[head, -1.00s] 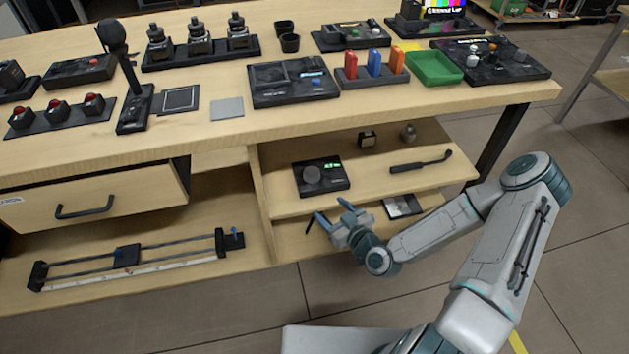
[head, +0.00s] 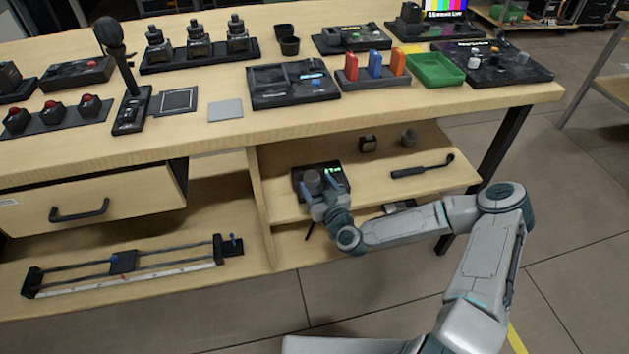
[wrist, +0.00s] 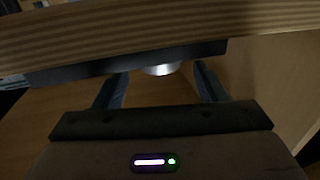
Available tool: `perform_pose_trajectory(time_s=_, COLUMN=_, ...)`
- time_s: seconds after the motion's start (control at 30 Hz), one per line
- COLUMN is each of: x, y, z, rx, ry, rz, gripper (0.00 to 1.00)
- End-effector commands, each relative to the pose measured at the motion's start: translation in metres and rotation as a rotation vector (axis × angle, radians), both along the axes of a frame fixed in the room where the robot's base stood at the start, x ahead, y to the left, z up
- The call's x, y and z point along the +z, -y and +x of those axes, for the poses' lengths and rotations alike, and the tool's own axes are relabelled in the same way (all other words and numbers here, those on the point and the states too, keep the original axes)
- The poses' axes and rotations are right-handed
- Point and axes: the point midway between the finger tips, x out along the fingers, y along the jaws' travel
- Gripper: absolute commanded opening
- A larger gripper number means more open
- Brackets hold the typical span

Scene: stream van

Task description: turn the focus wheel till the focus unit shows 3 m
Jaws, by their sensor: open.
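The focus unit (head: 298,172) is a dark box on the shelf below the tabletop. Its round grey focus wheel (head: 312,180) stands on top, and a small display (head: 333,170) glows green; its reading is too small to make out. My gripper (head: 319,184) is open at the unit's front, its fingers around the wheel's sides as seen from the head. In the wrist view the silvery wheel (wrist: 161,69) shows between and just beyond the spread fingertips (wrist: 157,82). Whether a finger touches the wheel I cannot tell. My gripper hides part of the unit's front.
The tabletop edge (head: 400,130) overhangs the shelf (head: 282,207). An upright divider (head: 262,205) stands close to the unit's left. A dark handle-like tool (head: 420,169) and two small items lie to the right on the shelf. A flat item (head: 400,206) lies lower down.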

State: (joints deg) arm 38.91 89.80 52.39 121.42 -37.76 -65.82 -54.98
Motion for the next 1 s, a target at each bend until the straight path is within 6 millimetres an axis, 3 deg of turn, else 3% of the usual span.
perform_pose_trajectory(time_s=0.2, x=-0.001, y=-0.010, z=0.020, rx=0.000, ry=0.000, rz=0.000, gripper=0.66)
perform_pose_trajectory(time_s=0.53, x=0.000, y=-0.012, z=0.023, rx=0.000, ry=0.000, rz=-0.001, gripper=0.66)
perform_pose_trajectory(time_s=0.57, x=0.000, y=-0.012, z=0.023, rx=0.000, ry=0.000, rz=-0.001, gripper=0.60)
perform_pose_trajectory(time_s=0.7, x=0.000, y=-0.012, z=0.023, rx=0.000, ry=0.000, rz=-0.001, gripper=0.21)
perform_pose_trajectory(time_s=1.0, x=0.001, y=-0.014, z=0.022, rx=-0.039, ry=-0.002, rz=-0.001, gripper=0.21)
